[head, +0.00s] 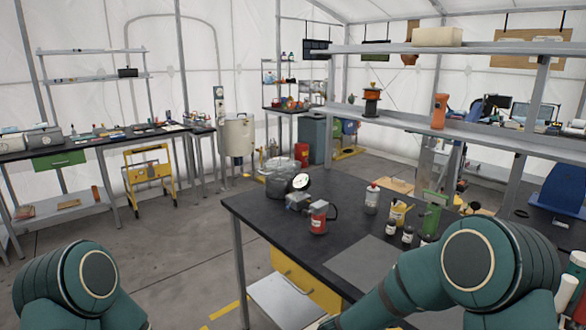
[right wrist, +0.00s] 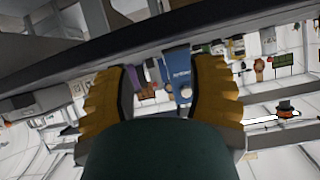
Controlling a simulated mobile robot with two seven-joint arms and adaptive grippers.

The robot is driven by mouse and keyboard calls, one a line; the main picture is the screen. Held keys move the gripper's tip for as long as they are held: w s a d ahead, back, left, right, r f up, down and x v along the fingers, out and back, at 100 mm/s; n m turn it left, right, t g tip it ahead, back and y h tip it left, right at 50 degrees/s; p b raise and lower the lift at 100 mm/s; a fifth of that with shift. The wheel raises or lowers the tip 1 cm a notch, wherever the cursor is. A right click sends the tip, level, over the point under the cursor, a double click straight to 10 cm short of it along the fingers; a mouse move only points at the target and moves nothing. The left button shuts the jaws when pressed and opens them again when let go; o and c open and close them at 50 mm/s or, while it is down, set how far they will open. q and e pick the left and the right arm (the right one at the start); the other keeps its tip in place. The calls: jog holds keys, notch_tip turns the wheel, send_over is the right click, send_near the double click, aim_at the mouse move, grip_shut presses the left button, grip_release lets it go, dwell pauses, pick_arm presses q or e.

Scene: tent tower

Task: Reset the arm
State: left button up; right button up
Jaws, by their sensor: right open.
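My right gripper (right wrist: 160,88) shows in the right wrist view with its two yellow-padded fingers spread apart. It is open, and no object sits between the fingers. The view is upside down, with a dark tabletop edge (right wrist: 60,72) running close beyond the fingers. In the head view my right arm (head: 470,260) is bent at the lower right, and its gripper is hidden below the frame. My left arm (head: 85,285) shows only as a green link at the lower left. My left gripper is in neither view.
A black-topped table (head: 260,213) stands in front, close to my right arm. It bears a red canister (head: 318,217), a clear bottle (head: 371,199), a gauge (head: 300,182) and several dark bottles. A grey shelf (head: 500,138) rises behind it. Open floor (head: 180,250) lies to the left.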

jog(key=s+a+f+n+y, duration=0.3)
jog(key=s+f+y, duration=0.1)
jog(key=f, duration=0.3)
jog(key=s+a+f+n+y, duration=0.3)
jog(key=a+f+y, duration=0.1)
jog(key=f+y, duration=0.15)
jog(key=s+a+f+n+g+y, duration=0.2)
jog(key=s+g, duration=0.1)
jog(key=s, duration=0.4)
jog(key=s+a+f+n+g+y, duration=0.1)
jog(key=s+a+f+n+g, duration=0.1)
jog(key=s, duration=0.6)
jog(key=shift+a+f+g+y, duration=0.35)
jog(key=shift+f+g, duration=0.15)
jog(key=shift+f, duration=0.15)
